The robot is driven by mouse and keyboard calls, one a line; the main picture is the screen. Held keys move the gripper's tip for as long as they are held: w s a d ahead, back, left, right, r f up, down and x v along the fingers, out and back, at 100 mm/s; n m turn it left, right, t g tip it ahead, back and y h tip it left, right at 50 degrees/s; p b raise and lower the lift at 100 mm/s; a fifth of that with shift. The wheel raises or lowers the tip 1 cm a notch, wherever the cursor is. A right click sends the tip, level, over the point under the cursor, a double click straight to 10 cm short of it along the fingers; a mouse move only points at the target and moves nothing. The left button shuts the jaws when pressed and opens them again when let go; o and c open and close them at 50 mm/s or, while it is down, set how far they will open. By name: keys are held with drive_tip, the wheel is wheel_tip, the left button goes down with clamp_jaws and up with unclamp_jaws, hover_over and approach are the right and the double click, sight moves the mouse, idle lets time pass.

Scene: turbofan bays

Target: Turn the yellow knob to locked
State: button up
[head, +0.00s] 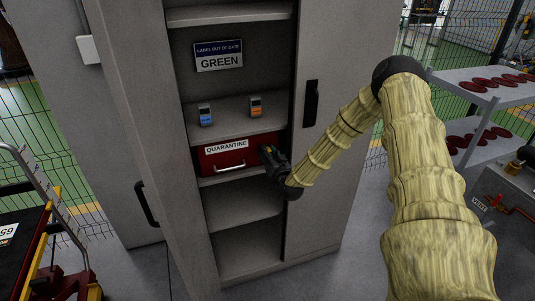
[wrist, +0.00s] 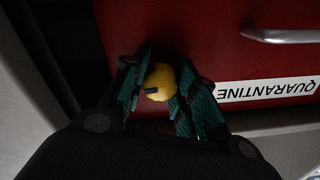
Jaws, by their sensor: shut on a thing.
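The yellow knob (wrist: 160,80) is on the front of a red box (wrist: 210,40), near the box's edge, in the wrist view. It is round, with a dark mark on its face. My gripper (wrist: 157,88) has its two green-padded fingers on either side of the knob, shut on it. In the head view my gripper (head: 270,158) is at the right end of the red quarantine box (head: 231,160), and it hides most of the knob. I cannot read any locked or unlocked marking.
The box sits on a shelf of an open grey cabinet (head: 325,190), with a silver handle (head: 230,166) and a QUARANTINE label (head: 226,146). Two small devices, blue (head: 206,115) and orange (head: 255,106), stand on the shelf above. The cabinet's side walls are close; lower shelves are empty.

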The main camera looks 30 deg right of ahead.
drive_tip(key=n+b, duration=0.1)
drive_tip(key=n, duration=0.3)
drive_tip(key=n+b, duration=0.2)
drive_tip(key=n, duration=0.2)
drive_tip(key=shift+f+n, duration=0.1)
drive_tip(key=shift+n, duration=0.3)
drive_tip(key=n+b, duration=0.2)
drive_tip(key=n, duration=0.2)
drive_tip(key=shift+n+b, duration=0.35)
drive_tip(key=shift+n, duration=0.05)
drive_tip(key=shift+n+g+b, duration=0.3)
drive_tip(key=shift+n+b, duration=0.5)
drive_tip(key=shift+n, duration=0.6)
drive_tip(key=o, duration=1.1)
drive_tip(key=shift+c, duration=0.2)
drive_tip(key=v, duration=1.2)
